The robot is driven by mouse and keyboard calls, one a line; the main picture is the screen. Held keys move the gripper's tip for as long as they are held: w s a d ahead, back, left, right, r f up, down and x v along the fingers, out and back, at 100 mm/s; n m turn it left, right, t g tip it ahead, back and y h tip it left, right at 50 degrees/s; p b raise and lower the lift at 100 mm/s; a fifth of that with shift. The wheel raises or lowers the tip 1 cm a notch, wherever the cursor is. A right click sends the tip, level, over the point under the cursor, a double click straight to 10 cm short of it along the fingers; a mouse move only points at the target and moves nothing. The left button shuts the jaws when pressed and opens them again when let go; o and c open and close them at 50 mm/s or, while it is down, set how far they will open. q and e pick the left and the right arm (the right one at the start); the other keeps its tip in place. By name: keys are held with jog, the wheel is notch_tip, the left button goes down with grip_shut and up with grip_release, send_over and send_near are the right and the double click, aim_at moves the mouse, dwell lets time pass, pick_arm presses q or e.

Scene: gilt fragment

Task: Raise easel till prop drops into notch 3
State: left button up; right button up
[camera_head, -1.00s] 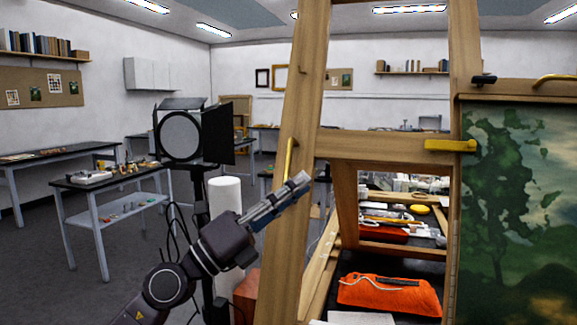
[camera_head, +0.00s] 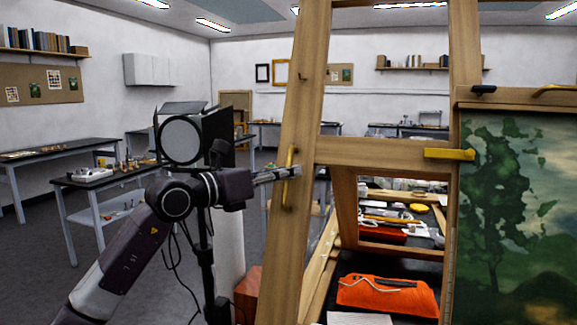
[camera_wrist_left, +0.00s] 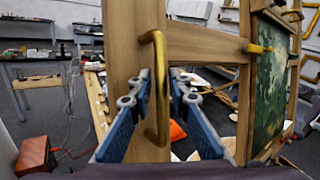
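The wooden easel (camera_head: 296,130) stands upright in front of me, with a crossbar (camera_head: 370,151) between its posts. A brass handle (camera_head: 289,172) is on its left post; it also shows in the wrist view (camera_wrist_left: 158,92). A green landscape painting (camera_head: 510,215) rests on the right side, with a brass catch (camera_head: 449,154) at its left edge. My left gripper (camera_head: 292,172) is at the handle. In the wrist view its blue-padded fingers (camera_wrist_left: 160,85) are apart, one on each side of the handle; contact is not clear. The prop and notches cannot be made out.
A black studio lamp (camera_head: 181,139) stands behind my left arm. An orange cloth bundle (camera_head: 387,295) lies on a dark table behind the easel. A red box (camera_wrist_left: 36,154) is at lower left in the wrist view. A dark part at its right edge may be my right arm.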

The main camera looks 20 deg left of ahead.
pick_arm(q)
jog(key=shift+w+d, duration=0.15)
jog(key=shift+w, duration=0.15)
grip_shut()
